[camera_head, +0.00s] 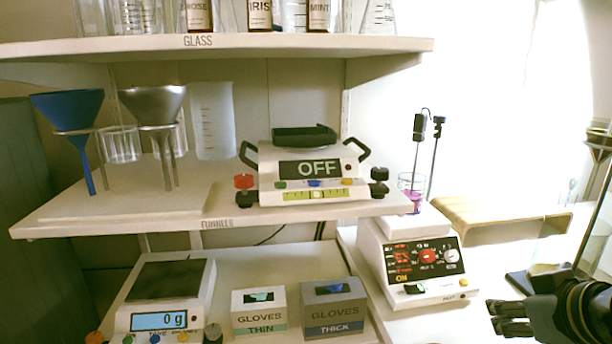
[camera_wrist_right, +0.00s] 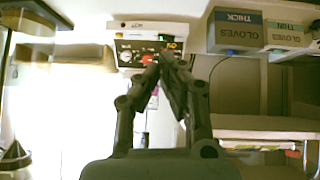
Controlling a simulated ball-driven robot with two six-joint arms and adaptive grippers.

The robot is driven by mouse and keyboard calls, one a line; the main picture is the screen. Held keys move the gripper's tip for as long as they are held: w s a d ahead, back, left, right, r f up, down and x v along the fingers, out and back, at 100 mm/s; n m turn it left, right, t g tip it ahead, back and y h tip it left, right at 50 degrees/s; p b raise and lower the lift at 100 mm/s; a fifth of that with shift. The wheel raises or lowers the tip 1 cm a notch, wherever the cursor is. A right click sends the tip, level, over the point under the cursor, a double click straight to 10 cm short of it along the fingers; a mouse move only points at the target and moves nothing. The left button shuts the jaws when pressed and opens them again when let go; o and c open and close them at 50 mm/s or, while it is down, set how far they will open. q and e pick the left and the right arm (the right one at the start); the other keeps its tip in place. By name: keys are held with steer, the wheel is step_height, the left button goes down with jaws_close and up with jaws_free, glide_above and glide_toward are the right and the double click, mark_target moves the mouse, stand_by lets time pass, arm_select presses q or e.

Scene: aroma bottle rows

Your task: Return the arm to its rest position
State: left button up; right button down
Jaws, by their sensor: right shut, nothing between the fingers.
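My right gripper (camera_head: 508,318) shows at the lower right of the head view, in front of and to the right of the hot plate. It is shut and empty. In the right wrist view its two fingers (camera_wrist_right: 160,62) come together at the tips, with the hot plate's control panel behind them. My left gripper is in neither view. Three bottles stand on the top shelf: a ROSE bottle (camera_head: 199,15), an IRIS bottle (camera_head: 260,14) and a MINT bottle (camera_head: 318,14). Their tops are cut off by the frame.
The hot plate (camera_head: 412,262) carries a beaker of purple liquid (camera_head: 412,192). A wooden stand (camera_head: 500,222) is behind my right gripper.

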steer(key=s+d+f+m+g+b, duration=0.15)
steer(key=s+f, duration=0.35)
steer(key=f, duration=0.6)
steer(key=s+f+g, duration=0.2)
steer(key=s+f, duration=0.3)
steer(key=f, duration=0.6)
steer(key=s+d+f+m+g, duration=0.15)
steer(key=s+f, duration=0.35)
steer(key=f, duration=0.5)
steer(key=s+a+f+g, duration=0.1)
steer(key=s+f, duration=0.4)
steer(key=s, duration=0.3)
steer(key=s+a+f+n+g, duration=0.1)
steer(key=s+f, duration=0.4)
steer(key=s, duration=0.3)
steer(key=s+a+f+n+g, duration=0.1)
steer(key=s+f, duration=0.5)
steer(key=s, duration=0.3)
steer(key=shift+a+h+b, duration=0.3)
steer(key=shift+h+b, duration=0.1)
steer(key=shift+b, duration=0.05)
